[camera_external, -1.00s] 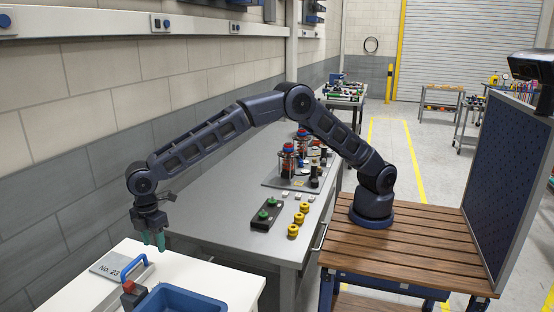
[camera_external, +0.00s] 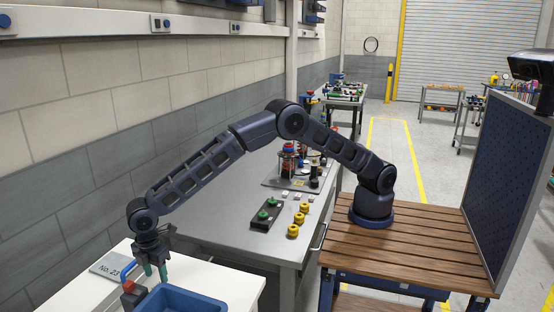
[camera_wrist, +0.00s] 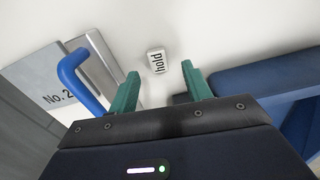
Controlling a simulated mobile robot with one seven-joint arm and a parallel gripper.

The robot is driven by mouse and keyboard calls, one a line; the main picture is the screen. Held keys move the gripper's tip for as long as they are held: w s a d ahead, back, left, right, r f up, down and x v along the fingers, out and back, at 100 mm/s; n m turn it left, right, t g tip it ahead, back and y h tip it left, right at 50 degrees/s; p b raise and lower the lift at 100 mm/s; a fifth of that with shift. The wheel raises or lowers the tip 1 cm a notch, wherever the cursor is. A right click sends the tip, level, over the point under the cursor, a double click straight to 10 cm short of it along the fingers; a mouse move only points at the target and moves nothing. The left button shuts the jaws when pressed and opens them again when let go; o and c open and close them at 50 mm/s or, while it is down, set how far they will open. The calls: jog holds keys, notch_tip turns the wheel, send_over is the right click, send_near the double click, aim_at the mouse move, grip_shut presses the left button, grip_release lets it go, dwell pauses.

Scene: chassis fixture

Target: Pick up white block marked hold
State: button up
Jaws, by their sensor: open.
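The white block marked "hold" (camera_wrist: 156,61) lies on the white table in the wrist view, its label facing the camera. It shows just beyond and between my gripper's fingertips, apart from them. My gripper (camera_wrist: 161,80) has two green fingers, spread open with nothing between them. In the external view my gripper (camera_external: 154,272) points down over the white table, and I cannot make out the block there.
A blue bin (camera_external: 180,301) stands close on the right of my gripper. The white table (camera_external: 226,283) has bare room right of the bin.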

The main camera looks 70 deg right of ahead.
aim_at(159, 283)
jog(key=f, duration=0.4)
jog(key=shift+w+d, duration=0.15)
jog(key=shift+d, duration=0.05)
jog(key=c, duration=1.1)
jog(key=shift+o, duration=0.2)
jog(key=shift+r, duration=0.15)
